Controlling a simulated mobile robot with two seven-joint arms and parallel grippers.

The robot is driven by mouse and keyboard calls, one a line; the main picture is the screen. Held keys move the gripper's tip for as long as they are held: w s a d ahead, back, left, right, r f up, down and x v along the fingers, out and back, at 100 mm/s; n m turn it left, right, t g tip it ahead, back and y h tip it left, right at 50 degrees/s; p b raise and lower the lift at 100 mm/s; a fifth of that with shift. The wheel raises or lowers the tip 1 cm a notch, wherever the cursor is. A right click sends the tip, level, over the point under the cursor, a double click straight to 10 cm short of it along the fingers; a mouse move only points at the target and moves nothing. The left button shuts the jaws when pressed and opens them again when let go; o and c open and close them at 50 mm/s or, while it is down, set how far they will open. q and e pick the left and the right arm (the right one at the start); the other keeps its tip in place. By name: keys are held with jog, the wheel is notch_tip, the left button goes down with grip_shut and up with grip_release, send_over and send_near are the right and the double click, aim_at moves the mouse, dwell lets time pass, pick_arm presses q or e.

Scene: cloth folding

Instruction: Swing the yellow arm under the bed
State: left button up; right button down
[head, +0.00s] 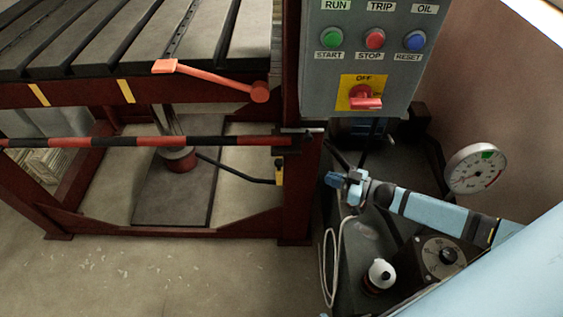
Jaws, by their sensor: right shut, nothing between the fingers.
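The bed (140,40) is a dark slotted table on a dark red frame at the upper left. Under it, a small yellow piece (279,172) stands by the right leg, at the end of a thin black bent rod (235,172). The rod runs left to a post on a dark plate. I cannot tell whether this piece is the whole yellow arm. My right gripper (330,180) is shut and empty, right of the yellow piece and apart from it, past the frame leg. My left gripper is not in view.
A red and black striped bar (80,142) crosses the frame's front above the rod. An orange lever (212,80) is on the bed's edge. A grey control box (365,60) hangs above my right gripper. A dial gauge (476,168) and bottle (380,275) are at right. The left floor is clear.

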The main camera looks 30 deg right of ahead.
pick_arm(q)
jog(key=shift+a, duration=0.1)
pick_arm(e)
jog(key=shift+s+r, duration=0.1)
pick_arm(q)
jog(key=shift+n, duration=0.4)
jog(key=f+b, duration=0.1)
jog(key=b, duration=0.1)
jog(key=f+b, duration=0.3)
jog(key=b, duration=0.1)
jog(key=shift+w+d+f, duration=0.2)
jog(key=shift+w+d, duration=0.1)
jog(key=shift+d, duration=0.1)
pick_arm(e)
jog(key=x, duration=1.4)
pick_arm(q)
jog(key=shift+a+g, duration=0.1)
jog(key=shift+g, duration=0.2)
